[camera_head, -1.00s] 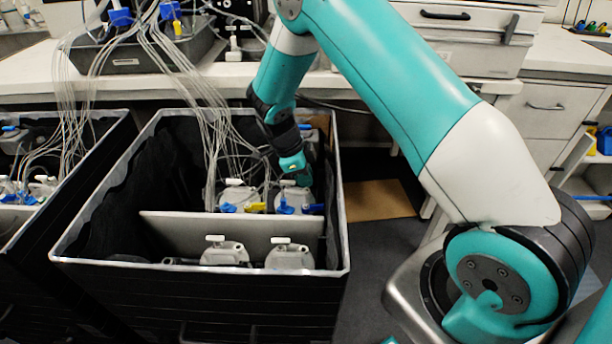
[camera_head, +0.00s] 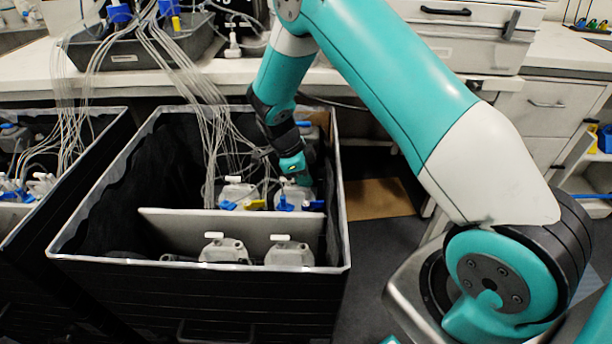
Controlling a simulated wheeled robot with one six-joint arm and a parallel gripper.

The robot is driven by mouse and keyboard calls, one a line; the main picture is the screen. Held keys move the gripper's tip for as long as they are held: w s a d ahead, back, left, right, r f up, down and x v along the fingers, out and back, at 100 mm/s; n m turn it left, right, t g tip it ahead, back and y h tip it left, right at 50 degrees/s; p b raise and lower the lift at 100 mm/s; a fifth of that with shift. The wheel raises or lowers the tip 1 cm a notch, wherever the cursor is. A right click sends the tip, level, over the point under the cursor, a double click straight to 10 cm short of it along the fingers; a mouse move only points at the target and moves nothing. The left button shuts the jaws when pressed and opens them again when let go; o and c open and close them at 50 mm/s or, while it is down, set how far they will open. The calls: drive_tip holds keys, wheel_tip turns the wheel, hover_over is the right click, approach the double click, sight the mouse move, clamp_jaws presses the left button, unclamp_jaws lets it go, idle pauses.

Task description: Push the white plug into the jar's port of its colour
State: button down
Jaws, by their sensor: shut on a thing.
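My gripper (camera_head: 297,175) reaches down into the far half of the large black bin, directly above the far right jar (camera_head: 297,192). It is shut on the white plug, which the fingers largely hide; only a small pale part shows under them. The gripper is at the jar's top, but I cannot tell whether the plug is in a port. The port colours are too small to make out.
Another jar (camera_head: 240,190) with white, blue and yellow plugs stands just left. A grey divider (camera_head: 180,228) separates these from two front jars (camera_head: 224,250) with white tops. Clear tubes (camera_head: 205,120) hang into the bin (camera_head: 90,205) close to my gripper.

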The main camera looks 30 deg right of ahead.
drive_tip(key=shift+f, duration=0.35)
drive_tip(key=c, duration=1.1)
unclamp_jaws()
drive_tip(key=shift+o, duration=0.2)
drive_tip(key=shift+s+a+f, duration=0.1)
drive_tip(key=shift+s, duration=0.05)
